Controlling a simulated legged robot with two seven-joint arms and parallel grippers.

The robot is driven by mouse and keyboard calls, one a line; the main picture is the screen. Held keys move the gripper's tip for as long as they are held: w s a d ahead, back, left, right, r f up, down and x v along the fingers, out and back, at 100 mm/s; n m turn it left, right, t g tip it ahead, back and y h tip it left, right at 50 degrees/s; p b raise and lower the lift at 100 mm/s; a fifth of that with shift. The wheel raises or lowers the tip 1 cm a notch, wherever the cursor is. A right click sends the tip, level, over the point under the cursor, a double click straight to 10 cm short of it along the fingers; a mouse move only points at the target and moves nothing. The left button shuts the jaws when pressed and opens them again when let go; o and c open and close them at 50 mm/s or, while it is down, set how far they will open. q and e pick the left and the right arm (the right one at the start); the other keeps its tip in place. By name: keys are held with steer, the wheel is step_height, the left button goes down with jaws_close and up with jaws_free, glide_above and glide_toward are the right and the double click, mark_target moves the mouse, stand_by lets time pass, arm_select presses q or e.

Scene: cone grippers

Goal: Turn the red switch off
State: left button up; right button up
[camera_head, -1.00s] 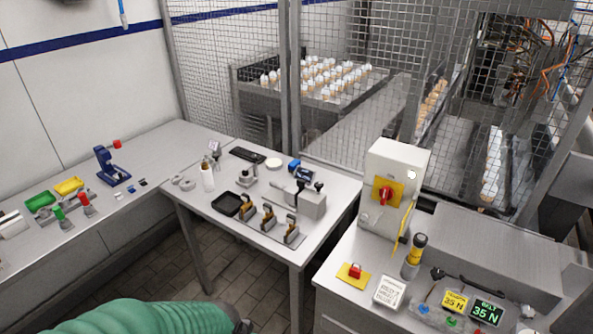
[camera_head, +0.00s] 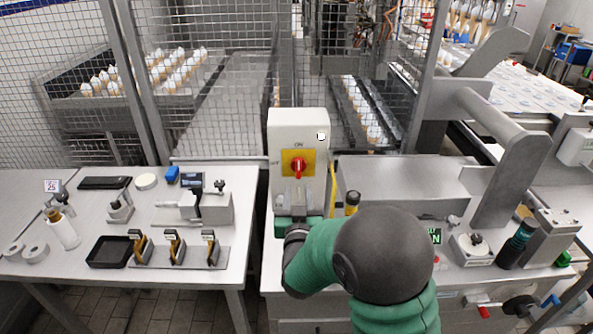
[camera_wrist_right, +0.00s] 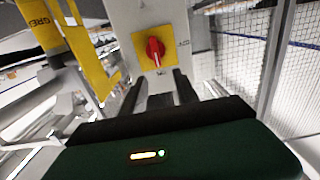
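The red switch (camera_head: 298,167) is a rotary knob on a yellow plate (camera_head: 287,156), on the front of a white box (camera_head: 283,125). An "ON" label is above it and its handle looks upright. My right gripper (camera_head: 297,190) is just below and in front of the switch. In the right wrist view, the fingers of the gripper (camera_wrist_right: 158,80) are apart and empty, and the red switch (camera_wrist_right: 155,48) shows just beyond and between the fingertips. I cannot tell if they touch the box. My left gripper is not in view.
Yellow strips (camera_wrist_right: 88,50) hang close beside the box. A yellow-and-black cylinder (camera_head: 351,201) stands right of it, partly behind my arm. A wire mesh fence (camera_head: 240,75) is behind. The left table (camera_head: 130,265) holds a black tray (camera_head: 108,252) and tools.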

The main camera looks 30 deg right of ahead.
mark_target(299, 166)
steer(key=x, duration=1.1)
steer(key=shift+d+f, duration=0.25)
steer(key=shift+d, duration=0.25)
steer(key=shift+w, duration=0.25)
steer(key=shift+a, duration=0.2)
steer(key=shift+r, duration=0.1)
steer(key=shift+c, duration=0.5)
steer(key=shift+d, duration=0.15)
jaws_close()
